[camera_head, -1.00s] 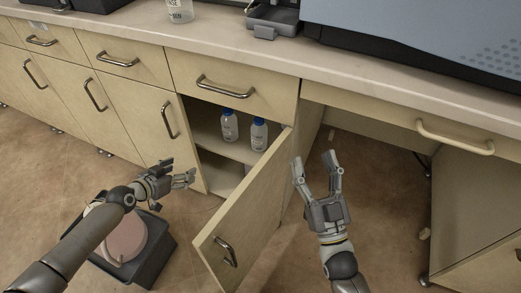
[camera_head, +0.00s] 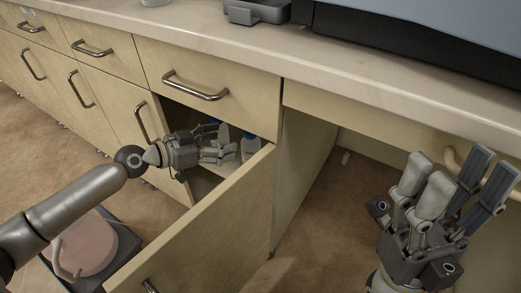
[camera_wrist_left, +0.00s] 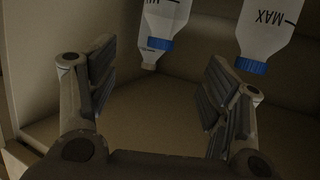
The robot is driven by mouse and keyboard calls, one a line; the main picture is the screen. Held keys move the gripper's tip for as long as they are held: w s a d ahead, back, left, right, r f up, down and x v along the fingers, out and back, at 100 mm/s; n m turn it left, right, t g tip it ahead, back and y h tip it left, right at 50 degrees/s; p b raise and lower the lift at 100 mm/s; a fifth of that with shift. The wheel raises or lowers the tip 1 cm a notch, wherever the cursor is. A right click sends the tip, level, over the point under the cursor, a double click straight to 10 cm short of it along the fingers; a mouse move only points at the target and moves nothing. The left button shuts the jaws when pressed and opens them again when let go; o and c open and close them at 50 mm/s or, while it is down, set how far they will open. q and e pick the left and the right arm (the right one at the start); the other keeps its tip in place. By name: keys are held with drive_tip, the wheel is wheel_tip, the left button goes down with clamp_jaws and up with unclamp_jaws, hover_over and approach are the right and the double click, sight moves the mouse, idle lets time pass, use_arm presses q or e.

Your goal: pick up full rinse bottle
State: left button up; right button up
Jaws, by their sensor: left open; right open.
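Two white bottles with blue caps stand in the open cabinet. In the head view one bottle (camera_head: 223,131) is largely hidden by my left gripper, and the other bottle (camera_head: 248,150) stands to its right. The left wrist view shows both upside down: one bottle (camera_wrist_left: 165,24) between the fingers' lines, the other (camera_wrist_left: 266,32) further right with a MAX mark. I cannot tell which is full. My left gripper (camera_head: 233,149) is open and empty at the cabinet opening, in front of the bottles and apart from them. My right gripper (camera_head: 452,180) is open and empty at the right.
The open cabinet door (camera_head: 200,235) stands out below and to the right of my left gripper. The countertop (camera_head: 190,37) runs above. A dark bin (camera_head: 125,240) with a pinkish round thing (camera_head: 88,250) stands on the floor at lower left. An open knee space is right of the cabinet.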

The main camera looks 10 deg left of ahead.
sight(250, 136)
use_arm(q)
drive_tip(key=x, duration=0.3)
drive_tip(key=b+x, duration=0.1)
drive_tip(key=x, duration=0.6)
drive_tip(key=shift+w+f, duration=0.2)
drive_tip(key=shift+f, duration=0.25)
drive_tip(key=c, duration=1.6)
